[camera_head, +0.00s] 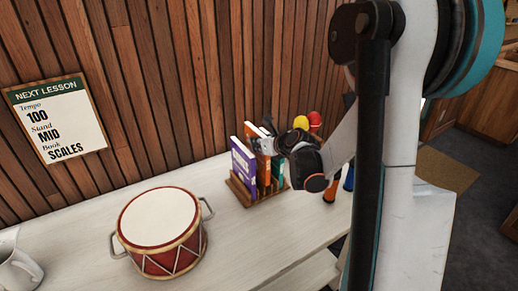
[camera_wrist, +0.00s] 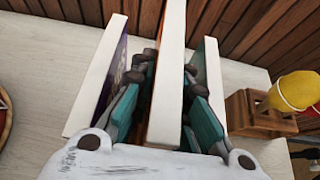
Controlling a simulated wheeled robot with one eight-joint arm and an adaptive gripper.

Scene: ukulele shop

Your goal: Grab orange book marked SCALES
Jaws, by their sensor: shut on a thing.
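The orange book (camera_head: 263,168) stands upright in a wooden rack (camera_head: 243,194) on the counter, between a purple book (camera_head: 243,165) and a green-looking book (camera_head: 278,170). No SCALES lettering is readable on it. My gripper (camera_head: 268,138) is at its upper part, coming from the right. In the wrist view my gripper (camera_wrist: 166,72) has one finger on each side of the middle book (camera_wrist: 170,70), whose pale page edge faces the camera, and is shut on it. The purple book (camera_wrist: 115,75) is close beside the left finger, and another book (camera_wrist: 213,85) is close beside the right finger.
A red drum (camera_head: 160,235) stands left of the rack, and a white mug (camera_head: 18,270) is at the far left. Yellow (camera_head: 301,122) and red (camera_head: 315,120) shaker-like things are behind my gripper. A lesson sign (camera_head: 56,120) naming SCALES is on the slatted wall.

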